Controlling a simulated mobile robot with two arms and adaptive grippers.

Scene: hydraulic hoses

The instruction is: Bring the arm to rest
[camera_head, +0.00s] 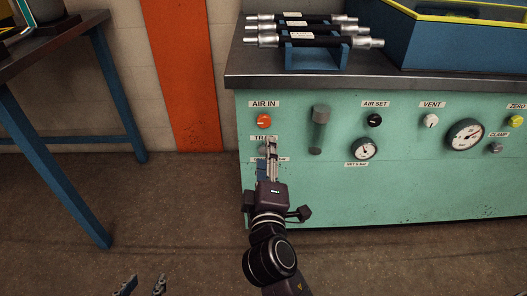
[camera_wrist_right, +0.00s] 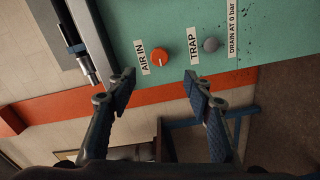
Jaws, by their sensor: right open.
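My right gripper (camera_head: 269,148) is in front of the green panel (camera_head: 300,190), near the TRAP label, and hides the knob there in the head view. The right wrist view shows its two fingers (camera_wrist_right: 160,88) apart with nothing between them. In that view the orange AIR IN knob (camera_wrist_right: 160,56) lies beyond the gap and the grey TRAP knob (camera_wrist_right: 211,44) beyond the right finger. I cannot tell whether a finger touches the panel. My left gripper (camera_head: 144,286) shows only its two separated fingertips at the bottom edge, with nothing seen between them.
Several hoses (camera_head: 300,40) with metal ends lie on a blue rack on the dark bench top (camera_head: 400,82). A blue box with yellow edging (camera_head: 460,50) stands at the right. A blue-legged table (camera_head: 50,160) is at the left. Floor (camera_head: 180,220) between is clear.

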